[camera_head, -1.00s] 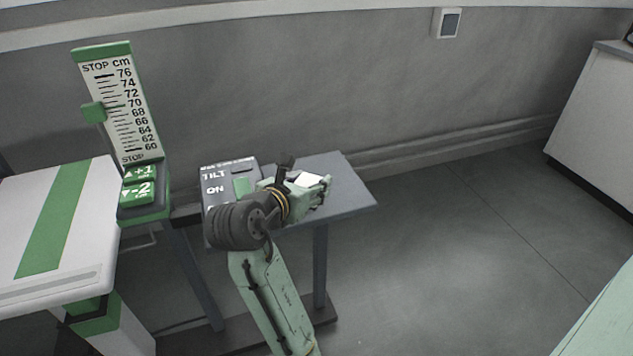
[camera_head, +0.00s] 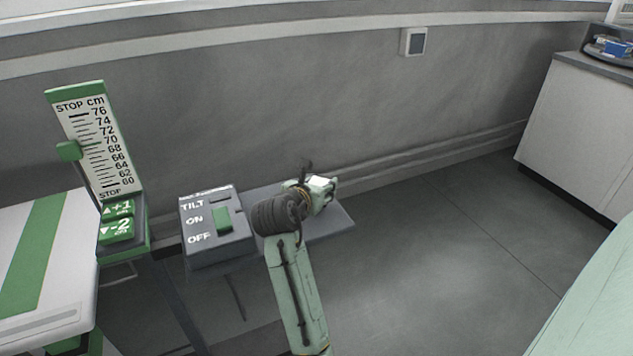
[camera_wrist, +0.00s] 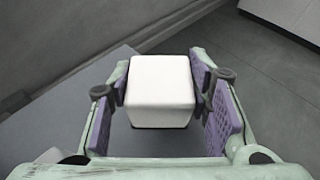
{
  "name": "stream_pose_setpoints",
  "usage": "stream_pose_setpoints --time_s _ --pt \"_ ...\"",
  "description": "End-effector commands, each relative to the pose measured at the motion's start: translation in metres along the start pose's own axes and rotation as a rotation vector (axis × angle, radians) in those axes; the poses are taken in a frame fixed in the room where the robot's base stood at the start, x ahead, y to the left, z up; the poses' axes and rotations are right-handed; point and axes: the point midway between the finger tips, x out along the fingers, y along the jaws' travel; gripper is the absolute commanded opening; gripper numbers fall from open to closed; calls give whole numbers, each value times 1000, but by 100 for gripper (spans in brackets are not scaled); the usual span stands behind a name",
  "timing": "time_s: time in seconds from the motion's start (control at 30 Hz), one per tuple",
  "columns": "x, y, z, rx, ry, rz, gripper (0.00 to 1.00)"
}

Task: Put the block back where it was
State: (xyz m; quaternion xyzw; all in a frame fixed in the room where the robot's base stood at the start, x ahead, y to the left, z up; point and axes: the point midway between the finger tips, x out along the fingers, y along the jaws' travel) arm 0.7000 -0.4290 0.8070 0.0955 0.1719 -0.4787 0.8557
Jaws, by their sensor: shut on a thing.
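A white block (camera_wrist: 160,92) with rounded edges sits between the two purple-padded fingers of my gripper (camera_wrist: 165,100) in the wrist view. My gripper is shut on it. In the head view the white block (camera_head: 318,182) shows small at the tip of my gripper (camera_head: 322,188), over the right part of the grey side table (camera_head: 335,222). In the wrist view the grey table top (camera_wrist: 60,118) lies below the block, with floor to the right. I cannot tell the gap between block and table.
A control box (camera_head: 212,240) marked TILT, ON and OFF, with a green switch (camera_head: 223,218), stands left of my arm. A green-and-white height scale (camera_head: 97,140) rises beside a white-and-green lift table (camera_head: 55,270). A white cabinet (camera_head: 580,130) stands far right; the floor between is clear.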

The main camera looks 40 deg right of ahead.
Motion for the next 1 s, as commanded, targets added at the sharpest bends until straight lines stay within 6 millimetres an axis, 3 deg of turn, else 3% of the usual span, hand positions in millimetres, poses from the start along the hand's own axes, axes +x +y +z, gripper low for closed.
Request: stream_pose_setpoints --time_s 0.17,0.57,0.6,0.87,1.0 --pt "6 -1 -14 0 -7 0 0" --pt "8 0 -19 0 -8 1 0" --pt "8 0 -22 -1 1 0 47" --pt "8 0 -22 -1 1 0 65" --pt "8 0 -22 -1 1 0 65"
